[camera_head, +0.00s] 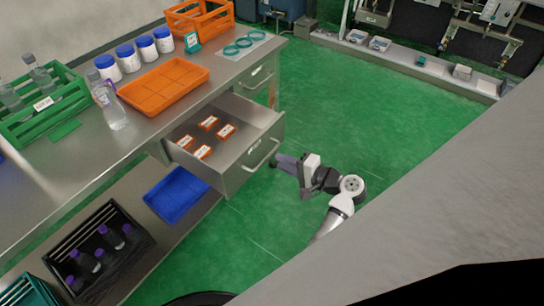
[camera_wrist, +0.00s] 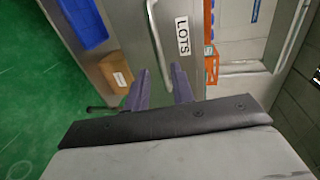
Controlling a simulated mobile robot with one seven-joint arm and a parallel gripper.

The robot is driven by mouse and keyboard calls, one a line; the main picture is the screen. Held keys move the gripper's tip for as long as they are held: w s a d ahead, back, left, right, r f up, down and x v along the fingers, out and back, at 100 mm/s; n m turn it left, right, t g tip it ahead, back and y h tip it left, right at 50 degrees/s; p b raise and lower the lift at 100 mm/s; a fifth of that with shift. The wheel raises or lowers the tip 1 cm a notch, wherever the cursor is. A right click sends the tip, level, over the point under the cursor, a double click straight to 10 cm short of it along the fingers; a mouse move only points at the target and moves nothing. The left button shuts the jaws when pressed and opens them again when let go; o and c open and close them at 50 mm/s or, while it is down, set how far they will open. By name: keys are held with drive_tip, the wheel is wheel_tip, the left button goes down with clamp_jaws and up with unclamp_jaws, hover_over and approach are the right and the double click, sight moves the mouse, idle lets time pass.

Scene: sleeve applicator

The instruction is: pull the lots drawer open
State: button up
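The lots drawer (camera_head: 235,172) stands pulled out from the steel bench in the head view, with several orange labelled boxes (camera_head: 226,131) inside. Its bar handle (camera_head: 261,157) is on the front face. In the wrist view the drawer front carries a "LOTS" label (camera_wrist: 183,37), and the handle (camera_wrist: 155,35) runs down toward the space between my fingers. My gripper (camera_head: 277,161) is just outside the handle. Its two purple fingers (camera_wrist: 160,76) are apart with a clear gap. Whether a finger touches the handle cannot be told.
A second closed drawer (camera_head: 257,78) is farther along the bench. On the bench top are an orange tray (camera_head: 166,86), a green crate (camera_head: 38,110) and several white jars. A blue tray (camera_head: 176,196) is on the lower shelf. The green floor (camera_head: 350,110) beyond my gripper is clear.

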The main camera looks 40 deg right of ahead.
drive_tip(key=b+v, duration=0.1)
drive_tip(key=v, duration=0.6)
drive_tip(key=shift+s, duration=0.15)
idle(0.3)
